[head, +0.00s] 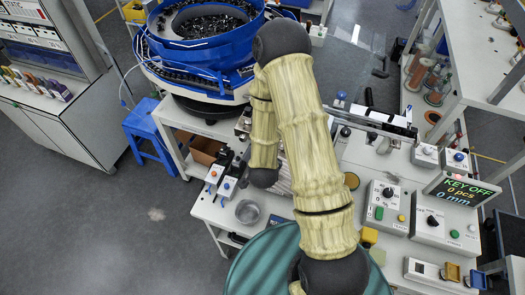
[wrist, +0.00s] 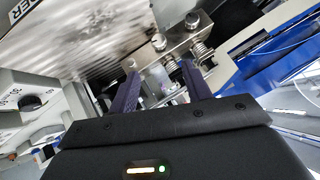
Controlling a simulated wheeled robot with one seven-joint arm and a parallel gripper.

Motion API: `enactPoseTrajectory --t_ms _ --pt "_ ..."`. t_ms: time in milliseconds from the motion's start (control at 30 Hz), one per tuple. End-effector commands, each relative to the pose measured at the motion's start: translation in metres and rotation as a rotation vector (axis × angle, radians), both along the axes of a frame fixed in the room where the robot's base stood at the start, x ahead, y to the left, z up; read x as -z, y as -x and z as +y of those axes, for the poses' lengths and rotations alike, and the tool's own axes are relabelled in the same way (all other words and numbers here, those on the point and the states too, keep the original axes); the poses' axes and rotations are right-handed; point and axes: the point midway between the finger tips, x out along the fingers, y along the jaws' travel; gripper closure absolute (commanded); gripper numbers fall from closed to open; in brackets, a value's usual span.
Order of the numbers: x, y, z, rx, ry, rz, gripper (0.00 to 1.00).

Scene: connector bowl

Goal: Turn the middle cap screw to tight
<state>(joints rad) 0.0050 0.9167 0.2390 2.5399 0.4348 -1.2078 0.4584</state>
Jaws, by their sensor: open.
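My gripper (wrist: 159,70) shows in the wrist view with its two dark purple fingers apart and nothing seen held between them. Just beyond the fingertips is a metal block (wrist: 178,50) with round silver screw heads. One cap screw (wrist: 158,42) stands nearly in line with the gap between the fingers, and another cap screw (wrist: 197,13) is farther up to the right. A coiled spring (wrist: 203,52) sits near the right finger. I cannot tell which screw is the middle one, or whether a finger touches the block. In the head view my arm hides the gripper and the screws.
A blue bowl feeder (head: 205,35) stands at the back left of the bench. A metal cup (head: 247,211) and small switch boxes (head: 226,187) sit left of my arm. A control box with a KEY OFF display (head: 468,190) is at right. Open floor lies at left.

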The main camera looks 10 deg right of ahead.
Motion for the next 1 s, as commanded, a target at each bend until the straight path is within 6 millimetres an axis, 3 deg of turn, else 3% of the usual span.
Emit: enactPoseTrajectory --t_ms 467,733,1000 --pt "-0.014 0.014 0.003 -0.003 -0.002 0.002 0.51" --pt "-0.027 0.031 0.007 -0.004 -0.002 0.001 0.51" --pt "-0.029 0.036 0.008 -0.003 -0.003 -0.001 0.51"
